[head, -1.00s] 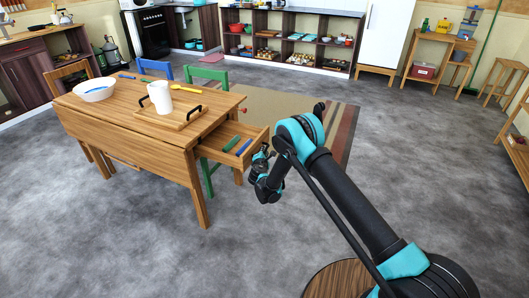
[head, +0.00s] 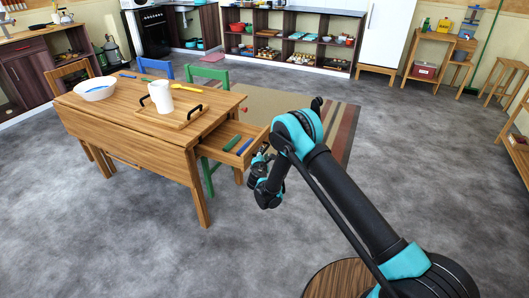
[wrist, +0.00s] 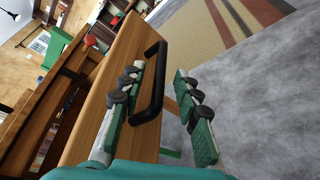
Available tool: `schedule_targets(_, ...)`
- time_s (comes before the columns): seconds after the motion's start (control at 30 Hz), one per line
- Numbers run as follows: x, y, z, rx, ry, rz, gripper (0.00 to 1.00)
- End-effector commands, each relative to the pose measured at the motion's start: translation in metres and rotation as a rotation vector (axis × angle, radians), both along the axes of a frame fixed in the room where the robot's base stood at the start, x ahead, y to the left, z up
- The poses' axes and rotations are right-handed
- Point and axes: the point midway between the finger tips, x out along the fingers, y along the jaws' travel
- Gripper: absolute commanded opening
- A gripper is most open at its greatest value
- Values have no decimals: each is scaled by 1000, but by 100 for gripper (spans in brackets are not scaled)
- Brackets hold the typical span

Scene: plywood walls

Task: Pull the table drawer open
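The wooden table (head: 150,128) stands at the left in the head view. Its drawer (head: 246,131) sticks out of the right end, pulled well out, and holds a green and a blue item. In the wrist view, the drawer front (wrist: 118,62) carries a black bar handle (wrist: 158,88). My gripper (wrist: 163,88) is open at the drawer front, with the handle between its two fingers. A clear gap shows between the handle and the right finger. I cannot tell whether the left finger touches the handle. My gripper (head: 264,152) is small and partly hidden in the head view.
A tray (head: 174,119) with a white jug and a white bowl (head: 95,89) are on the tabletop. A green chair (head: 209,77) and a blue chair (head: 155,67) stand behind the table. A striped rug (head: 270,108) lies beyond the drawer. Grey floor in front is clear.

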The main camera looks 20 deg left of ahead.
Motion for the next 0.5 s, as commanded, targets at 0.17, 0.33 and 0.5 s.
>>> schedule_targets(0.17, -25, -6, 6, 0, 0, 2, 32)
schedule_targets(0.33, -35, -9, 8, 1, 1, 1, 32)
schedule_targets(0.5, -36, -10, 8, 1, 0, 0, 32)
